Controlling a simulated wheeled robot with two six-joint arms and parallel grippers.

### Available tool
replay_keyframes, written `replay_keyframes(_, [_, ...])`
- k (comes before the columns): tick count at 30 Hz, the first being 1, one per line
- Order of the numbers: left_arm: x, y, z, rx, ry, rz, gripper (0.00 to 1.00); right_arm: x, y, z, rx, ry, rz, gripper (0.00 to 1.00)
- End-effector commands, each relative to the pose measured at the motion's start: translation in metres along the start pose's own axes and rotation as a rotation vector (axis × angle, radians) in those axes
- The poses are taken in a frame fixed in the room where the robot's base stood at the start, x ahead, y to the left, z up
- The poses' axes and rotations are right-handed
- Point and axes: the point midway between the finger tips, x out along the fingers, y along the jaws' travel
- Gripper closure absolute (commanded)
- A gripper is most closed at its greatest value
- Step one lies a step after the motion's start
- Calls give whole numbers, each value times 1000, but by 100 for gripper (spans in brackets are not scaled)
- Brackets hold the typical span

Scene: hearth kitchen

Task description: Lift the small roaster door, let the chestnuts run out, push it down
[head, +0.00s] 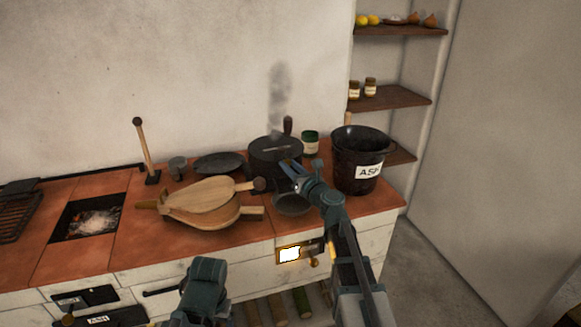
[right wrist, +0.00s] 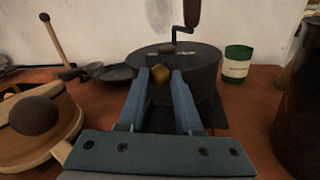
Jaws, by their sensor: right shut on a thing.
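The dark round roaster (head: 262,151) stands at the back right of the tiled counter, with smoke above it and a crank on its lid. It fills the middle of the right wrist view (right wrist: 203,78). My right gripper (head: 291,172) reaches to its front. In the right wrist view its fingers are closed on a small brass knob (right wrist: 160,73) at the roaster's front. The small door itself is mostly hidden behind the fingers. A dark shallow dish (head: 292,206) sits below the gripper. No chestnuts show. My left gripper (head: 205,275) is low in front of the counter; its jaws cannot be made out.
Wooden bellows (head: 205,200) lie left of the roaster. A black ash bucket (head: 345,150) stands close on the right. A green jar (head: 310,141) and a dark plate (head: 218,162) are nearby. A glowing fire pit (head: 92,222) is at the left.

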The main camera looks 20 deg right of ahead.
Motion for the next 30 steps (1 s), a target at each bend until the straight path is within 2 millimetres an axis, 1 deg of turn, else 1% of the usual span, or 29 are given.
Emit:
replay_keyframes(6, [0, 0, 0, 0, 0, 0, 20, 1, -1, 1, 8, -4, -2, 100])
replay_keyframes(7, [0, 0, 0, 0, 0, 0, 20, 1, -1, 1, 8, -4, -2, 65])
replay_keyframes(9, [0, 0, 0, 0, 0, 0, 20, 1, -1, 1, 8, -4, -2, 52])
replay_keyframes(12, [0, 0, 0, 0, 0, 0, 20, 1, -1, 1, 7, -4, -2, 36])
replay_keyframes(20, [1, 0, 0, 0, 0, 0, 20, 1, -1, 0, 6, -3, -1, 36])
replay_keyframes(23, [1, 0, 0, 0, 0, 0, 20, -4, -1, 0, 5, -3, -2, 36])
replay_keyframes(26, [1, 0, 0, 0, 0, 0, 20, -19, 0, 0, 5, -3, -3, 36])
replay_keyframes(30, [1, 0, 0, 0, 0, 0, 20, -49, 0, 0, 5, -3, -4, 36])
